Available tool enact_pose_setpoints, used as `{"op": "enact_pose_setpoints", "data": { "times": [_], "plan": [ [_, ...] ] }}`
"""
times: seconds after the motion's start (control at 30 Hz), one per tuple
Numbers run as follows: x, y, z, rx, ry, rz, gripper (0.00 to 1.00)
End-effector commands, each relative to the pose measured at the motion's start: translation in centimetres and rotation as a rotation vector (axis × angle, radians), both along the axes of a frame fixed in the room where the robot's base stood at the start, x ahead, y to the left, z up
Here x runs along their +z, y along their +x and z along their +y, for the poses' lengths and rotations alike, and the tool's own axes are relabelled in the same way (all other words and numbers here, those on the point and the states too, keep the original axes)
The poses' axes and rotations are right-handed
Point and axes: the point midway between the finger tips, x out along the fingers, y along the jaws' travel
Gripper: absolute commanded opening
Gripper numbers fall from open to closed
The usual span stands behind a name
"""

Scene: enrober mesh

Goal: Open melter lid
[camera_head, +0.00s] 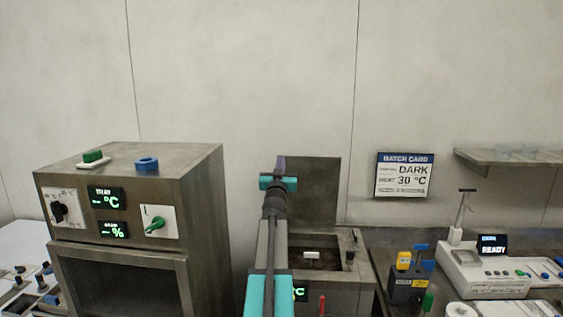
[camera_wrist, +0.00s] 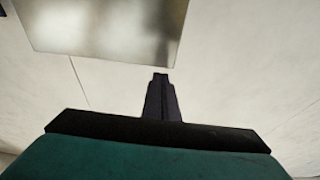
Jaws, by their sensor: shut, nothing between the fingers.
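The melter (camera_head: 362,280) is a metal box right of centre, partly hidden by my arm. Its lid (camera_head: 318,195) is a flat metal panel standing upright at the back, so the dark opening (camera_head: 325,262) shows with a small white piece at it. My gripper (camera_head: 281,163) is raised in front of the lid's upper left edge in the head view; whether it touches the lid cannot be told. In the wrist view its dark fingers (camera_wrist: 161,95) are together and empty. A metal panel (camera_wrist: 100,28), likely the lid, shows beyond the fingertips, apart from them in the picture.
A large metal cabinet (camera_head: 205,215) with knobs and displays stands left of my arm. A batch card (camera_head: 404,175) hangs on the wall. At right are a white device (camera_head: 485,275), a dark block with coloured tools (camera_head: 408,288) and a shelf (camera_head: 510,160).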

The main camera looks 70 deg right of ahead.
Motion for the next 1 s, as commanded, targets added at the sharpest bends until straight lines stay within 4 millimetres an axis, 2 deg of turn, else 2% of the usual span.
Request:
{"op": "enact_pose_setpoints", "data": {
  "times": [1.0],
  "plan": [
    [-1.0,-2.5,9.3,0.001,-0.001,-0.001,0.00]
  ]
}}
